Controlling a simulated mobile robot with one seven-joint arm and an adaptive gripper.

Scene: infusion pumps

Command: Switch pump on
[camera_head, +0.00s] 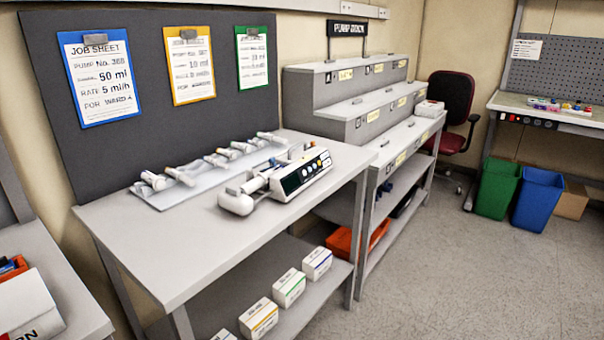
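A white syringe pump (299,172) lies on the grey table, with a dark display and several coloured buttons on its front face. The buttons are near the right end, and one looks yellow. The display is too small to read, and I cannot tell whether it is lit. A rounded white part (236,202) is at the pump's left end. My gripper is not in view.
Several syringes (179,176) lie on a rack behind the pump. The table's front left area (160,250) is clear. Job sheets (98,75) hang on the dark board. A stepped grey pump dock (352,108) stands to the right. Boxes (289,287) sit on the lower shelf.

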